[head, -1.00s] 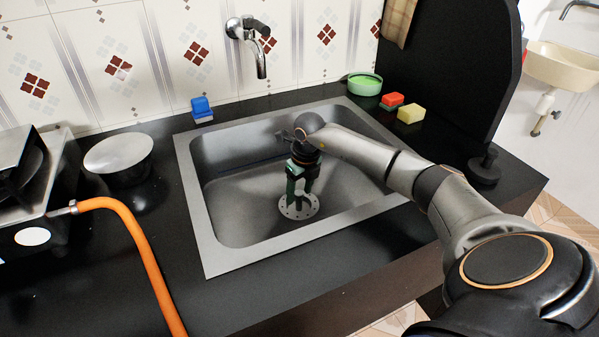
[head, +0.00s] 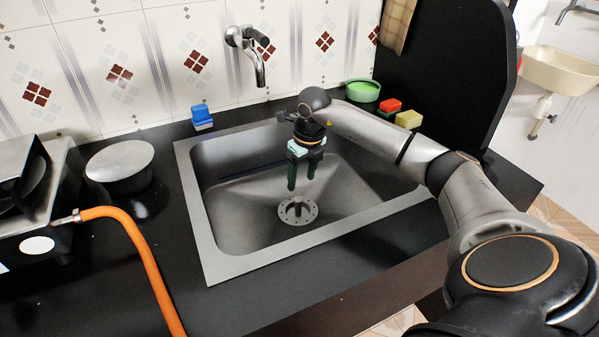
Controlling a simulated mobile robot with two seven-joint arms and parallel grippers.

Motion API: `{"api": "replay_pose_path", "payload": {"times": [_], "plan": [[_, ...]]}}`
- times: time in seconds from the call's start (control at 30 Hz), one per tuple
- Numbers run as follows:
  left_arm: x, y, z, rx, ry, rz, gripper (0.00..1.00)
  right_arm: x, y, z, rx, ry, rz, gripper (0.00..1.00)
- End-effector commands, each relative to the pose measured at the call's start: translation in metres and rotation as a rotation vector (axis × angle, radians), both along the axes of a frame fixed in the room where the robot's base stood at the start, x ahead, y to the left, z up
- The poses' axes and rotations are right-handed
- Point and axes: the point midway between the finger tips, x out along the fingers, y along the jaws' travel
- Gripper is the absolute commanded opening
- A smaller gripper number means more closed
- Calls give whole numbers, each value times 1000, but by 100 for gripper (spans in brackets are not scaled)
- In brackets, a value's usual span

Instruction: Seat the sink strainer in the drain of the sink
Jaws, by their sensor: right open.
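The sink strainer (head: 297,212) is a round, perforated metal disc with a small raised knob in its middle. It lies at the bottom of the steel sink (head: 243,228), where the drain is. The drain itself is hidden beneath it. The strainer looks flat, but I cannot tell how deep it sits. My right gripper (head: 302,185) points down into the sink, above the strainer and apart from it. Its dark green fingers are open with nothing between them. My left gripper is not in view.
A tap (head: 258,68) juts from the tiled wall above the sink. A blue sponge (head: 201,115), a green bowl (head: 363,91) and red and yellow sponges (head: 408,119) stand behind it. At left are a lidded pot (head: 119,163), a stove and an orange hose (head: 140,252).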

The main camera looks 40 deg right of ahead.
Motion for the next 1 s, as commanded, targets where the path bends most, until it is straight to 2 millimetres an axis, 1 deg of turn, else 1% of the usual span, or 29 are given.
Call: {"api": "replay_pose_path", "payload": {"times": [0.03,0.1,0.2,0.3,0.93,1.0], "plan": [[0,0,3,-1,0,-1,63,-1,-1,13,-2,-3,1,65],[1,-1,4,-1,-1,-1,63,-3,0,23,-1,-2,1,65],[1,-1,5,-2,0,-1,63,-5,0,34,0,-2,0,65],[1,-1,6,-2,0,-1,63,-6,0,40,-1,0,-1,65],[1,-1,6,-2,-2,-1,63,-7,0,41,0,0,0,65],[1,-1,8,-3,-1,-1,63,-7,0,44,0,0,0,65]]}}
